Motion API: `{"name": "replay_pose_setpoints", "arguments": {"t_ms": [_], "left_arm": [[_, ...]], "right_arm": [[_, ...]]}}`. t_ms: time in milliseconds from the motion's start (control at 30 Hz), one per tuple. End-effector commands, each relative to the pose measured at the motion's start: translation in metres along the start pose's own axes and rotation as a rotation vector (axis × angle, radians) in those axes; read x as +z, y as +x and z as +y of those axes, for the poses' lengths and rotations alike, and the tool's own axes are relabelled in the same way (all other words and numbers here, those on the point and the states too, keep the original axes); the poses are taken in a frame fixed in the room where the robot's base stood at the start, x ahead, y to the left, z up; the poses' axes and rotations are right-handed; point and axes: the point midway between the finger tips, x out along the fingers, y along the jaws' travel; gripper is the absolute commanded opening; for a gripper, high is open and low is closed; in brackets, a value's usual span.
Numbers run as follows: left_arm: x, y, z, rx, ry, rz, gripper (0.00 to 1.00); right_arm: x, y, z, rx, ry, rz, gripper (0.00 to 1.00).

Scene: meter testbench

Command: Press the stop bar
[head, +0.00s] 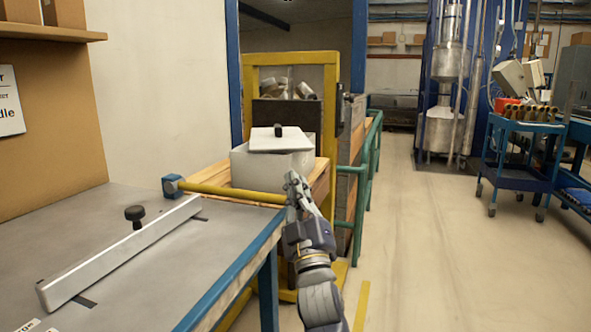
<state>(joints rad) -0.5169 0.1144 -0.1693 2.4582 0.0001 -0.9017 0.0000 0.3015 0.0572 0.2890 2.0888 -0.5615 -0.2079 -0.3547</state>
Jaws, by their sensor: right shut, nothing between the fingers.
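A yellow bar (232,192), which looks like the stop bar, runs level from a blue mount (172,186) at the far edge of the grey table, out to the right. My right gripper (294,185) is shut and empty, with its fingers pointing up and away at the bar's right end. The fingers overlap that end in the picture; I cannot tell whether they touch it. My left gripper is out of view.
A pale rail (120,255) with a black knob (134,213) lies across the grey table (70,215). Behind the bar, a white box (270,165) with a knobbed lid sits on wood. A green railing (369,180) stands right of it.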

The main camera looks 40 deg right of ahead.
Motion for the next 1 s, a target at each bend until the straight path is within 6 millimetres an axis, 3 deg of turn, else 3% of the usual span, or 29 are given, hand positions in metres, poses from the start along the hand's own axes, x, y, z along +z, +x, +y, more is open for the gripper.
{"name": "replay_pose_setpoints", "arguments": {"t_ms": [100, 300, 1000], "left_arm": [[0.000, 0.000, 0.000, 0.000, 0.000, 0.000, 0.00], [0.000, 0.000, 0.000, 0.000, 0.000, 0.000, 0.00], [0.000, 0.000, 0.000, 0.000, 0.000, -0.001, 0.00]], "right_arm": [[-0.018, 0.013, 0.014, 0.005, 0.000, 0.012, 0.00], [-0.032, 0.026, 0.026, 0.006, 0.003, 0.015, 0.00], [-0.035, 0.027, 0.028, 0.005, 0.003, 0.016, 0.00]]}}
